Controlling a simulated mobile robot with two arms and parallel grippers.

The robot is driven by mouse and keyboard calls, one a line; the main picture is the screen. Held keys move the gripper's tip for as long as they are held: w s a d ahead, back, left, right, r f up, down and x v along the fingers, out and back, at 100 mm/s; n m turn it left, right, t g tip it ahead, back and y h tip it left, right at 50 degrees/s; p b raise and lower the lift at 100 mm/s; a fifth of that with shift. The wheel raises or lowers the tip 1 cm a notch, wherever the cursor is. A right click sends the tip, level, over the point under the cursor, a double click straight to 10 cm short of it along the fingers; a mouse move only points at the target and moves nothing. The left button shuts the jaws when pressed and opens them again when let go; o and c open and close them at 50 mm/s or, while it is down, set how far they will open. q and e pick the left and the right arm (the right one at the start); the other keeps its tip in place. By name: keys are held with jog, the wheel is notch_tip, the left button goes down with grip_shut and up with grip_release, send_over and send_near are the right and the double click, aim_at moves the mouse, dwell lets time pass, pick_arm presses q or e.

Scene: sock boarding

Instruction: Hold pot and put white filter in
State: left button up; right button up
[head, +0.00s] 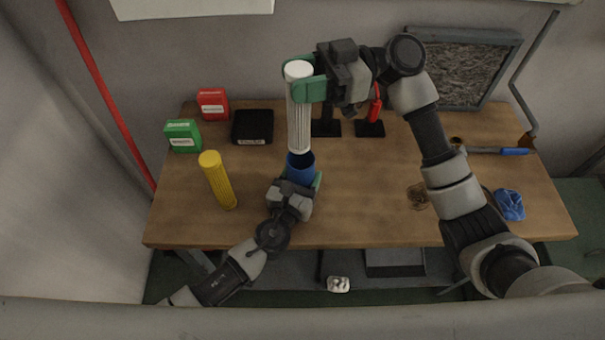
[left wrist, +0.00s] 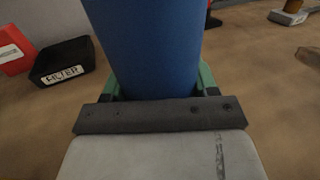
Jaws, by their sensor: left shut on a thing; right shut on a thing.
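A blue pot (head: 300,166) stands upright on the table, and my left gripper (head: 303,181) is shut on it from the front. The pot (left wrist: 150,50) fills the middle of the left wrist view, between the green fingers. My right gripper (head: 306,83) is shut on the upper part of a tall white filter (head: 299,120) and holds it upright. In the head view the filter's lower end is right over the pot's dark opening; I cannot tell whether it is inside the rim. A yellow filter (head: 218,181) stands to the left on the table.
A black tray (head: 252,126) labelled FILTER, a red box (head: 213,103) and a green box (head: 183,135) are at the back left. A blue-handled hammer (head: 497,151) and a blue cloth (head: 509,204) lie on the right. The front of the table (head: 365,220) is clear.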

aim_at(302, 117)
jog(key=shift+f, duration=4)
jog(key=o, duration=1.2)
jog(key=v, duration=1.2)
pick_arm(q)
jog(key=o, duration=1)
